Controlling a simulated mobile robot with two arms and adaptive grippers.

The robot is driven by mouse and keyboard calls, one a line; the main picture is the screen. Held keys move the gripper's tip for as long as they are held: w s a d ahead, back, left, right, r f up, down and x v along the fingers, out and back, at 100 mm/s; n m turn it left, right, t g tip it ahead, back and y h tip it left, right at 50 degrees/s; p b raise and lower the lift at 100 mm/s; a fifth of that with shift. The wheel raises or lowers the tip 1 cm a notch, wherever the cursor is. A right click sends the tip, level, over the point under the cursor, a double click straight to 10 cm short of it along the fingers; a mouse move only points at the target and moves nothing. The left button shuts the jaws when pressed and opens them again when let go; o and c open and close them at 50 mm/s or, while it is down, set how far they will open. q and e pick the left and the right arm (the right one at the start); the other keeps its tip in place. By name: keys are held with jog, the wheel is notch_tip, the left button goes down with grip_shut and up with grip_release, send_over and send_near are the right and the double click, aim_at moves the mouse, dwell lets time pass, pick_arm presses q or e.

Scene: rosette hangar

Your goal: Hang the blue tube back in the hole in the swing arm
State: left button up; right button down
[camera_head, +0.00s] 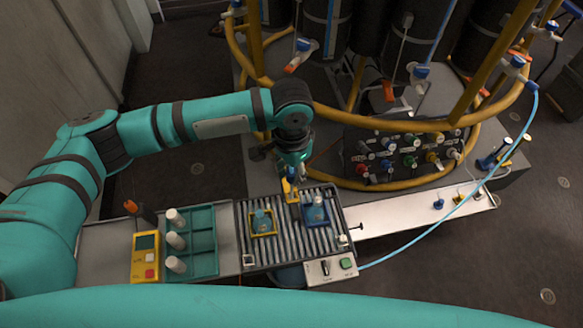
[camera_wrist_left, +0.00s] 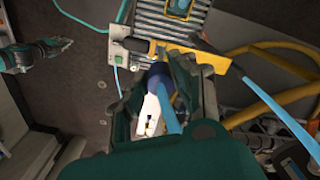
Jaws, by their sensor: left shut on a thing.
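My left gripper (camera_head: 294,170) reaches down over the near bench, just above the yellow swing arm (camera_head: 289,189). It is shut on the blue tube, which shows between the fingers in the left wrist view (camera_wrist_left: 168,117) with a dark blue end (camera_wrist_left: 157,77). In that view the swing arm (camera_wrist_left: 205,58) lies just beyond the fingertips. The tube's end appears close to the swing arm, but I cannot tell whether they touch. The hole is not clearly visible. A teal gripper, apparently my right one (camera_wrist_left: 38,54), shows at the left of the wrist view; its jaws are unclear.
A ribbed roller bed (camera_head: 283,246) carries a yellow tray (camera_head: 252,235) and a blue tray (camera_head: 325,221). A teal rack (camera_head: 204,215) with white-capped items stands left of it.

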aim_at(292, 188)
pick_arm(q)
jog(key=shift+f+b, duration=0.3)
jog(key=shift+f, duration=1.2)
jog(key=shift+f+b, duration=0.75)
jog(key=shift+f, duration=1.5)
jog(key=shift+f+p, duration=0.3)
jog(key=o, duration=1.5)
jog(key=shift+o, duration=0.2)
jog(key=shift+r+p, duration=3.05)
jog(key=shift+p, duration=0.7)
